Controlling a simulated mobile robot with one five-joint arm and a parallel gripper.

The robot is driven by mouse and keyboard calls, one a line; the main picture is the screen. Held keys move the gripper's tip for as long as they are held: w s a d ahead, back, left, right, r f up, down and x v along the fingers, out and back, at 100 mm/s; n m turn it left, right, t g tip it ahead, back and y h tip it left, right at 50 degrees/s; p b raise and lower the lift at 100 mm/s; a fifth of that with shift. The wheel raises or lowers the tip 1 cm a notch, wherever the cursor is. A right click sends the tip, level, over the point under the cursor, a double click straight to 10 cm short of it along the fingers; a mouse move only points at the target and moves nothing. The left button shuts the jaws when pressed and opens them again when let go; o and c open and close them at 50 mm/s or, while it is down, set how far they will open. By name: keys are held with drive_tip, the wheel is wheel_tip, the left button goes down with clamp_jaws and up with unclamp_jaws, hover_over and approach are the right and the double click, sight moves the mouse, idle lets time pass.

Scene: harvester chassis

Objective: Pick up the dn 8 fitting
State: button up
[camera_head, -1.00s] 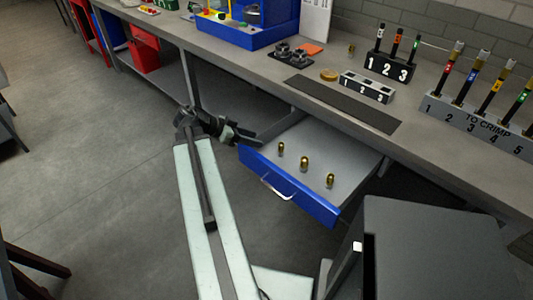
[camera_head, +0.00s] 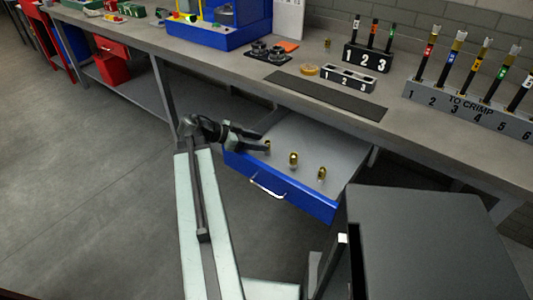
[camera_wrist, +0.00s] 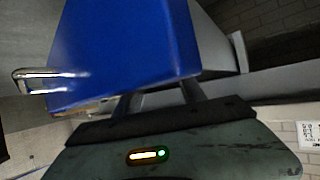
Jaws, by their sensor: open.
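Three brass fittings stand in the open blue-fronted drawer (camera_head: 237,165): a left one (camera_head: 267,146), a middle one (camera_head: 293,159) and a right one (camera_head: 322,173). I cannot read which is the dn 8. My gripper (camera_head: 262,142) is open at the drawer's left side, its fingers reaching over that edge close to the left fitting, which they partly hide. I cannot tell whether they touch it. In the wrist view, my gripper's fingers (camera_wrist: 158,95) are apart in front of the blue drawer front (camera_wrist: 125,50); no fitting shows there.
The workbench top (camera_head: 225,68) overhangs the back of the drawer. It carries numbered racks, including the "TO CRIMP" rack (camera_head: 470,112), and a dark mat (camera_head: 325,97). The drawer handle (camera_head: 267,189) sticks out in front. Floor to the left is clear.

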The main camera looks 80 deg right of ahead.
drive_tip(key=shift+x, duration=1.05)
clamp_jaws()
wheel_tip(320, 180, up, 10)
drive_tip(key=p, duration=0.9)
drive_tip(key=shift+p, duration=0.4)
